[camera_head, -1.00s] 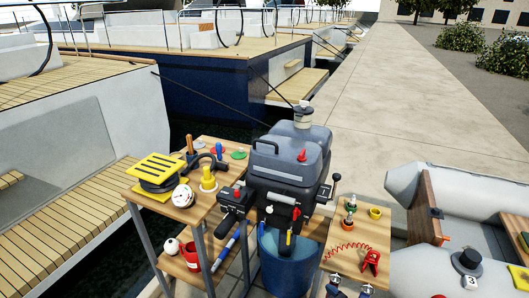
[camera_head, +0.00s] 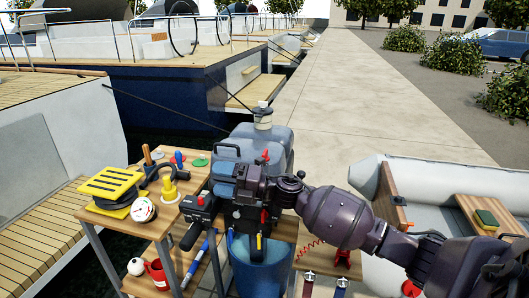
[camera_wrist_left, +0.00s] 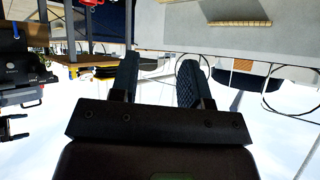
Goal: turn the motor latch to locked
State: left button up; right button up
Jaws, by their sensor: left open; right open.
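The grey-blue outboard motor (camera_head: 221,155) stands in the middle of the head view. A small red lever (camera_head: 266,156) sticks up on its cowling; I cannot tell for sure that it is the motor latch, or which setting it is at. My right gripper (camera_head: 251,203) is in front of the motor's lower front, just below the red lever. It is open, and its fingertips are hard to make out against the dark parts. It hides much of the motor's front panel. My left gripper (camera_wrist_left: 158,80) shows only in the left wrist view, open and empty, away from the motor.
A wooden side table (camera_head: 111,214) at left holds a yellow-and-black stack (camera_head: 110,184), a white ball (camera_head: 144,208) and several small items. A blue bucket (camera_head: 258,265) stands below the motor. A grey inflatable boat (camera_head: 440,180) lies at right, behind my right arm.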

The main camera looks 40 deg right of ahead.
jog(key=w+d+r+n+g, duration=0.1)
jog(key=w+r+n+g, duration=0.1)
jog(key=n+g, duration=0.4)
jog(key=n+g+h+b, duration=0.25)
jog(key=n+h, duration=0.45)
jog(key=h, duration=0.5)
send_near(265, 151)
pick_arm(q)
jog(key=shift+w+d+f, duration=0.2)
jog(key=shift+w+f, duration=0.1)
jog(key=shift+f, duration=0.45)
pick_arm(e)
jog(key=shift+g, duration=0.45)
jog(key=x, duration=0.9)
jog(key=shift+w, duration=0.3)
jog(key=c, duration=0.9)
